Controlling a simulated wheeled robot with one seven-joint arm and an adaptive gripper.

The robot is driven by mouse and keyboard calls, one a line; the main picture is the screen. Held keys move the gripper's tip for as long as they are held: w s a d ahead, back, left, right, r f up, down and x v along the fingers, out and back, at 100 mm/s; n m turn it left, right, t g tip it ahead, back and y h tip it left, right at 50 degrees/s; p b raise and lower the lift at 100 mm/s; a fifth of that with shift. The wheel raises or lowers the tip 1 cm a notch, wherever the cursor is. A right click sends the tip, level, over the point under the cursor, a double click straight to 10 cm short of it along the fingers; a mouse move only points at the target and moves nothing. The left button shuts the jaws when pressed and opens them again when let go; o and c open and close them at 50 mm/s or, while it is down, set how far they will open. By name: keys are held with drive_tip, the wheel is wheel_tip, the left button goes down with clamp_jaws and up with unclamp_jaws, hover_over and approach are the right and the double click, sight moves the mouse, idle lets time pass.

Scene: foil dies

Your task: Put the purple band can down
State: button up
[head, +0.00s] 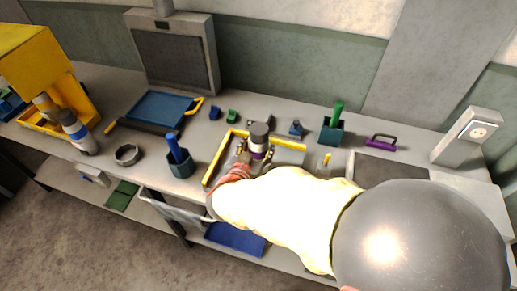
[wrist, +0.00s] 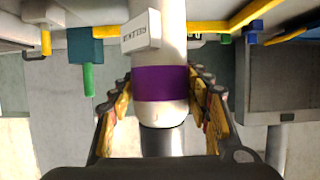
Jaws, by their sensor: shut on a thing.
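The purple band can (head: 259,134) shows in the head view with a dark grey top and a purple strip low on its side. In the wrist view, which looks upside down, the can (wrist: 161,84) is white with a wide purple band and a grey end. My gripper (wrist: 163,95) has a finger on each side of it, shut on it near the band. In the head view my gripper (head: 250,154) is at the yellow-edged area (head: 222,150) on the bench. The can's base is hidden, so I cannot tell whether it touches the bench.
A small lettered white block (wrist: 140,31) overlaps the can in the wrist view. A teal holder with a green tool (head: 332,128) stands right, and a dark holder with a blue tool (head: 179,160) stands left. A grey ring (head: 127,154) and a blue tray (head: 160,109) lie further left.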

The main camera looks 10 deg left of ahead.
drive_tip(key=o, duration=1.2)
drive_tip(key=shift+r, duration=0.1)
drive_tip(key=shift+s+r, duration=0.15)
drive_tip(key=shift+s, duration=0.1)
drive_tip(key=p+v, duration=0.4)
drive_tip(key=v, duration=0.7)
drive_tip(key=shift+s+p, duration=0.2)
drive_tip(key=shift+p, duration=0.1)
